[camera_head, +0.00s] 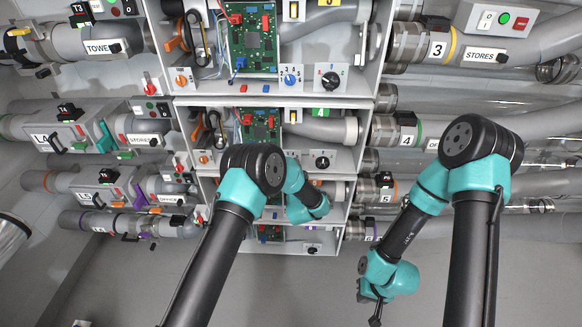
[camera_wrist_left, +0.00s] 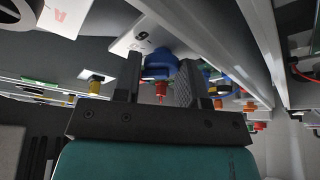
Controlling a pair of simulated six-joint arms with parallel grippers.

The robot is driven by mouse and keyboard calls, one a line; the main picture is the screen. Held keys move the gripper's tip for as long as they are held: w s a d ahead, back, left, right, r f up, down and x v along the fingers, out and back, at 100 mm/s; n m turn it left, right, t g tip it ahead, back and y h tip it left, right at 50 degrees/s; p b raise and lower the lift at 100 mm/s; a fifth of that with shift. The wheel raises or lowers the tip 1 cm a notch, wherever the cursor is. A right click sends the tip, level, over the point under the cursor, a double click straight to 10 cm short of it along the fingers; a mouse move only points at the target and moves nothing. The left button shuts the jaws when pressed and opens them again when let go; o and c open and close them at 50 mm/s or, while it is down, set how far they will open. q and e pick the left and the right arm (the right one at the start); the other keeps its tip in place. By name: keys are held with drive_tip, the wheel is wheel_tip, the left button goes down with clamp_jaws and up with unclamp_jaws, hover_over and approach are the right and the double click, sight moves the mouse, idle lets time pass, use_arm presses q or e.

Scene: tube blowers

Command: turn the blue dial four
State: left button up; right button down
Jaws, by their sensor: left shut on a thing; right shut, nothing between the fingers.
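My left gripper (camera_wrist_left: 162,68) shows in the left wrist view with its two dark fingers on either side of a blue dial (camera_wrist_left: 158,61). It is shut on the dial, which stays on its panel. In the head view, my left arm's teal wrist covers the area around the left gripper, so the dial it holds is hidden there. Another blue dial (camera_head: 290,77) with numbers around it shows on the upper panel, beside a black dial. My right gripper (camera_head: 376,315) is shut and empty, hanging low at the right of the panels.
Stacked grey cabinets with circuit boards (camera_head: 252,40) and black dials (camera_head: 330,80) fill the middle. Grey pipes with labels such as STORES (camera_head: 487,57) line both sides. In the left wrist view, a white panel edge (camera_wrist_left: 205,30) runs close to the fingers. The lower floor area is clear.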

use_arm(q)
drive_tip(key=shift+a+f+n+g+y, duration=0.15)
drive_tip(key=shift+n+g+y, duration=0.4)
drive_tip(key=shift+n, duration=0.95)
drive_tip(key=shift+s+f, duration=0.1)
drive_tip(key=o, duration=0.6)
drive_tip(key=shift+o, duration=1.4)
drive_tip(key=shift+r, duration=0.2)
